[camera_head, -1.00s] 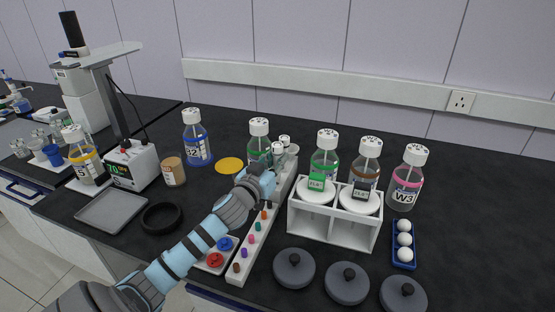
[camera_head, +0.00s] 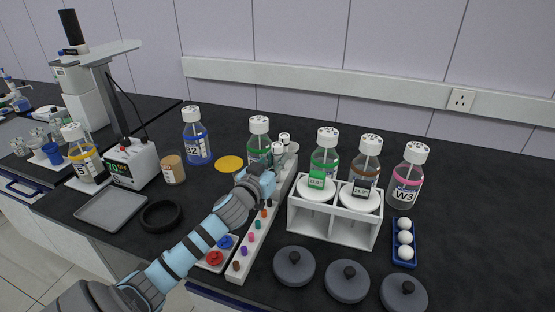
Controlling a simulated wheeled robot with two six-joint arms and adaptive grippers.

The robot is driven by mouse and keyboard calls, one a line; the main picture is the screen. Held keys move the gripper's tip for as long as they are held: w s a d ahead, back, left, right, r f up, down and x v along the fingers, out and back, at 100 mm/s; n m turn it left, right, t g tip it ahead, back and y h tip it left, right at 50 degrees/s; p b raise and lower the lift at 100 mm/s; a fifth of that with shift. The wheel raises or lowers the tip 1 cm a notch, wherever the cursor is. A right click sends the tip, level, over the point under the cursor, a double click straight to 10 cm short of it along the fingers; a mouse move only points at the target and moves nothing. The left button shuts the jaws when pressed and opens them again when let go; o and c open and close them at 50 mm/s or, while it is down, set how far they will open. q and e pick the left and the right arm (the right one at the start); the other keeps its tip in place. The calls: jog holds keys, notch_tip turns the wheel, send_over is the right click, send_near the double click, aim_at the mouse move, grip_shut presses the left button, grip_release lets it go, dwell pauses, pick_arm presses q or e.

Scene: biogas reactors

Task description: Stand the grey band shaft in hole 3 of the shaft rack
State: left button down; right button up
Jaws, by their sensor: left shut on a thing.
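My left gripper (camera_head: 266,180) is at the far part of a long white rack (camera_head: 240,271), which I take for the shaft rack. It is shut on a slim thing, taken to be the grey band shaft, which is mostly hidden by the gripper. A row of small coloured tops, among them brown, purple, pink, green and orange, runs along the near part of the rack. Several pale grey capped pieces (camera_head: 285,140) stand at its far end, just beyond the gripper. The numbers of the holes cannot be read, and the holes near the gripper are hidden. My right gripper is out of view.
A green-labelled bottle (camera_head: 259,127) stands behind the gripper. A white two-place stand (camera_head: 336,228) is close on the right. Grey round lids (camera_head: 294,266) lie in front. A tray with red and blue caps (camera_head: 214,258) lies under my left arm. The bench at far right is clear.

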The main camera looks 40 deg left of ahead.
pick_arm(q)
jog(key=shift+f, duration=0.4)
dwell(0.6)
jog(key=c, duration=1.4)
grip_release()
jog(key=shift+o, duration=0.2)
jog(key=v, duration=1.2)
jog(key=shift+r, duration=0.1)
